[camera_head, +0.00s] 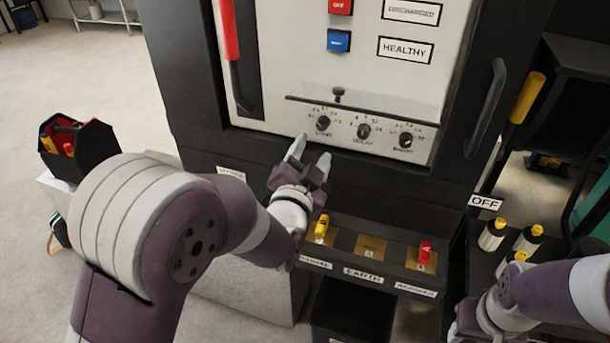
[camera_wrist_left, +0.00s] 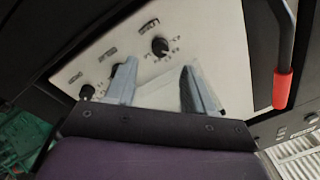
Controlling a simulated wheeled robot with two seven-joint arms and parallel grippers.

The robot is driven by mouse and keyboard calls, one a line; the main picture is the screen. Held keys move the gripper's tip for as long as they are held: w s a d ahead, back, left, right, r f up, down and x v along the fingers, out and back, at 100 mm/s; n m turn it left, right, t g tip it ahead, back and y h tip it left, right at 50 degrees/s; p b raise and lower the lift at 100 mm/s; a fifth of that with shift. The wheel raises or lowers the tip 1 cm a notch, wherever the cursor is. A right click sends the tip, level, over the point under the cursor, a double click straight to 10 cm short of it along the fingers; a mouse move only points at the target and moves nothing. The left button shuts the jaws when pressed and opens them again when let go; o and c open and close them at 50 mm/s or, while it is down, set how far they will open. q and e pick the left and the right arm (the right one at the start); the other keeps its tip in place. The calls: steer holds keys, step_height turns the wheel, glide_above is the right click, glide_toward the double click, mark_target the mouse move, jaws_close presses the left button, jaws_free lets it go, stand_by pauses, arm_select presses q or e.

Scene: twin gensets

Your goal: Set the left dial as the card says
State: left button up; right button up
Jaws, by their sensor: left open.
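The left dial (camera_head: 323,122) is a black knob with a printed scale, at the left of a row of three on the pale cabinet panel. It also shows in the left wrist view (camera_wrist_left: 160,45); its exact setting is too small to read. The middle dial (camera_head: 364,131) and right dial (camera_head: 405,140) sit beside it. My left gripper (camera_head: 311,154) is open and empty, just below and apart from the left dial. Its two fingers (camera_wrist_left: 160,85) show in the wrist view, one partly covering the middle dial. I cannot pick out a card with a dial setting.
A clear flap (camera_head: 350,107) with a small knob juts out above the dials. A red-handled lever (camera_head: 228,30) is at the left. A ledge below carries yellow (camera_head: 321,228) and red (camera_head: 425,252) switches. My right arm is at the lower right, near yellow-topped cylinders (camera_head: 493,234).

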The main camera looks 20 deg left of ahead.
arm_select(q)
steer(key=s, duration=0.5)
steer(key=shift+s+f, duration=0.15)
steer(key=shift+s, duration=0.2)
arm_select(e)
steer(key=shift+f, duration=0.3)
